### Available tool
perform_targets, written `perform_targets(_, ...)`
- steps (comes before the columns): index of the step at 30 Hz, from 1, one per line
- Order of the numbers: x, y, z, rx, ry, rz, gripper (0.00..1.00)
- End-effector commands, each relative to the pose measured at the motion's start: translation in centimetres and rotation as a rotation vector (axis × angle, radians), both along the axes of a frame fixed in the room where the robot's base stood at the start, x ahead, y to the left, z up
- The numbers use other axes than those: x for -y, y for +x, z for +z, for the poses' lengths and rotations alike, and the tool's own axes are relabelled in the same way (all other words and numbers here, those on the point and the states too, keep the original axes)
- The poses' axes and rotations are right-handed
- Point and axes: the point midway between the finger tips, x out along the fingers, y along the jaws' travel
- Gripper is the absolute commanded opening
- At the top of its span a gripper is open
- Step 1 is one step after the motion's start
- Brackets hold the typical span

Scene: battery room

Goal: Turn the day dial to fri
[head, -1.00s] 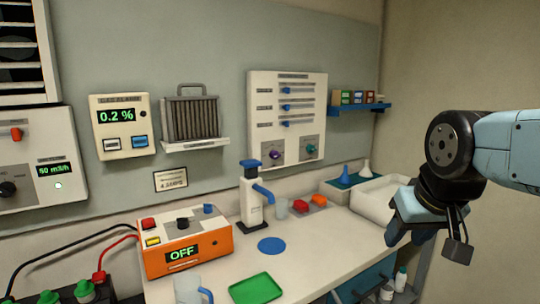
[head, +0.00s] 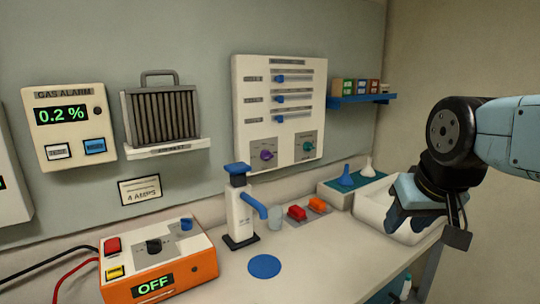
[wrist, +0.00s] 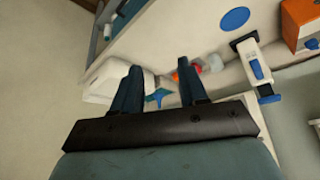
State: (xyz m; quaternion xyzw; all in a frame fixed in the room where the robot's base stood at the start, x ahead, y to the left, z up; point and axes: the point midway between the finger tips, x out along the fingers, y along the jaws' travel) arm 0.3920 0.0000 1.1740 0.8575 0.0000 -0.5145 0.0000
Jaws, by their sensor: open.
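A white wall panel (head: 240,110) holds three blue sliders in rows. Below them are a purple dial (head: 266,154) at left and a green dial (head: 308,146) at right, each on a grey plate. Their labels are too small to read, so I cannot tell which is the day dial or where it points. My gripper (head: 425,222) hangs at the right over the white bin, well apart from the panel. In the wrist view my gripper (wrist: 160,72) shows two spread fingers with nothing held between them.
A white-and-blue pump (head: 239,212) stands on the bench below the panel. An orange box reading OFF (head: 200,262) is at left. A white bin (head: 372,212) and blue shelf (head: 360,99) are at right. The bench front is mostly clear.

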Motion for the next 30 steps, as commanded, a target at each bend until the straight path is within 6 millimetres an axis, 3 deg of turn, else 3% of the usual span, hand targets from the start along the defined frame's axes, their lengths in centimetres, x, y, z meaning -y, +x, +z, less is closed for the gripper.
perform_targets(11,0.0,0.0,0.0,0.000,0.000,0.000,0.43)
perform_targets(17,0.3,1.7,0.1,0.032,-0.020,0.004,0.63)
perform_targets(20,0.8,4.7,0.3,0.091,-0.055,0.017,0.66)
perform_targets(30,-0.1,18.5,0.6,0.405,-0.174,0.148,0.66)
